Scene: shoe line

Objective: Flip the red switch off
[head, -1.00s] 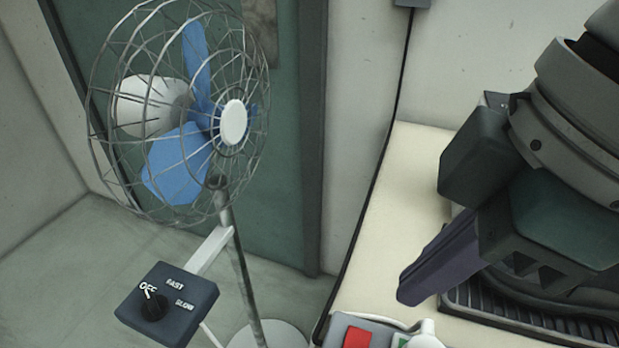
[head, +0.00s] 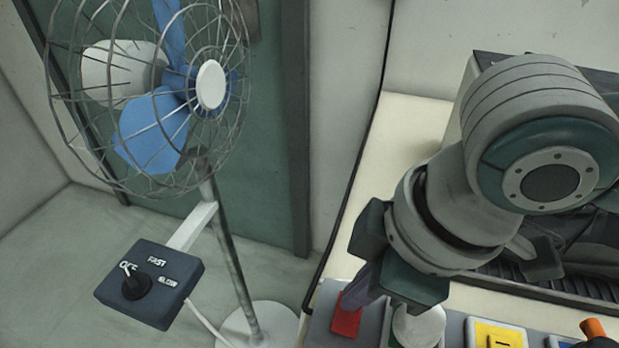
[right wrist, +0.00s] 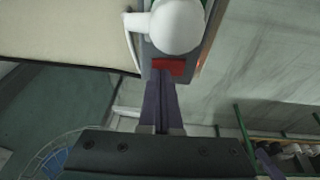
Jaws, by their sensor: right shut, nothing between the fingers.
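The red switch (head: 346,319) is a red rocker on the grey panel at the front edge of the cream table, at the bottom of the head view. It also shows in the right wrist view (right wrist: 172,66), just beyond the fingertips. My right gripper (head: 354,300) is shut and empty, its dark purple fingers pointing down at the red switch and hiding part of it. The fingertips overlap the switch's near edge in the wrist view (right wrist: 162,78); I cannot tell whether they touch it. My left gripper is not in view.
A white rounded knob (head: 420,326) stands right beside the red switch. A yellow switch (head: 497,335) and an orange handle (head: 592,328) are farther right. A wire-caged fan (head: 150,95) with a dial box (head: 150,283) stands at left. A black cable runs down the wall.

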